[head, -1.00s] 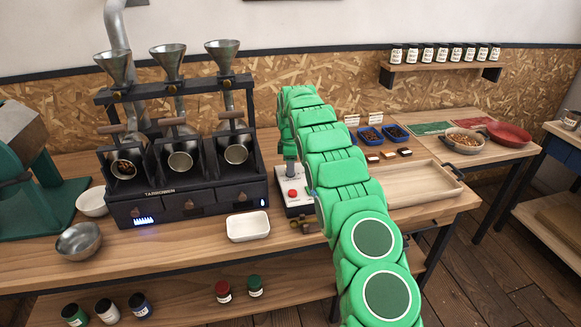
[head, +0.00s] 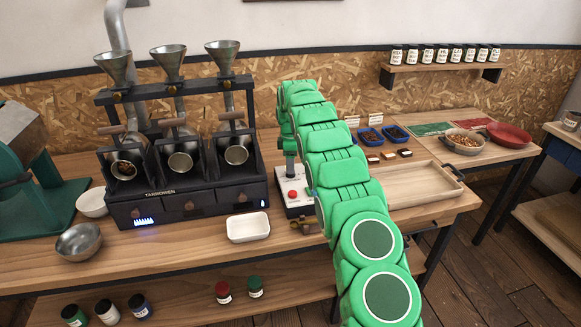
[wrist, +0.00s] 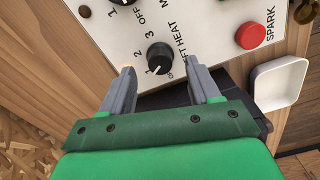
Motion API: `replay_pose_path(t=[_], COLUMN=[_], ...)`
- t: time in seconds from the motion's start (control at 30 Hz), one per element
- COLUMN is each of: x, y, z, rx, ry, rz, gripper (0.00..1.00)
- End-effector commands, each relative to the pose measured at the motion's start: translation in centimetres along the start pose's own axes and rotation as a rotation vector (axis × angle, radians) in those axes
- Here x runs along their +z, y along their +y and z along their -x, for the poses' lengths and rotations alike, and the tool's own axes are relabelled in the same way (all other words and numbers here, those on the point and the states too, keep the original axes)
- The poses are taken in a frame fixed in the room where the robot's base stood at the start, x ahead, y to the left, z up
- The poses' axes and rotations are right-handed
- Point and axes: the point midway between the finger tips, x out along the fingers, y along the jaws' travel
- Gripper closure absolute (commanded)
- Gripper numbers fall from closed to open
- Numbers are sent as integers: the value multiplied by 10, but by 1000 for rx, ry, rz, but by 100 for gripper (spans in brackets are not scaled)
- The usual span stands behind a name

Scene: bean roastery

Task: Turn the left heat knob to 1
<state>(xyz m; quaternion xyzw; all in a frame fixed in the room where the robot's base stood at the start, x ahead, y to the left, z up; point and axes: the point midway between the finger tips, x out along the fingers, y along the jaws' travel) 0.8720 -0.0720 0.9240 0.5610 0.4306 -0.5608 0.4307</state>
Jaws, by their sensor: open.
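The left heat knob (wrist: 158,57) is black and round, on a pale control panel (wrist: 198,32) with printed numbers and "LEFT HEAT" lettering. Its white mark appears on the side near the printed 1; the exact setting is hard to read. My gripper (wrist: 159,77) is open, with one grey finger on each side below the knob in the wrist view. The fingertips are apart from the knob and nothing is between them. In the head view the panel (head: 297,205) stands right of the roaster, and my arm hides the knob.
A red spark button (wrist: 250,35) sits to the right of the knob, and another knob (wrist: 122,1) lies at the top edge. A white dish (wrist: 281,85) is beside the panel. The three-barrel roaster (head: 187,205) stands left of the panel; a wooden tray (head: 425,190) lies right.

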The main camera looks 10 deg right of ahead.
Motion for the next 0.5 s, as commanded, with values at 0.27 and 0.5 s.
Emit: replay_pose_path(t=[0.27,0.5], x=[0,0], y=[0,0], z=[41,55], rx=[1,1], ry=[0,0], rz=[1,0], gripper=[39,39])
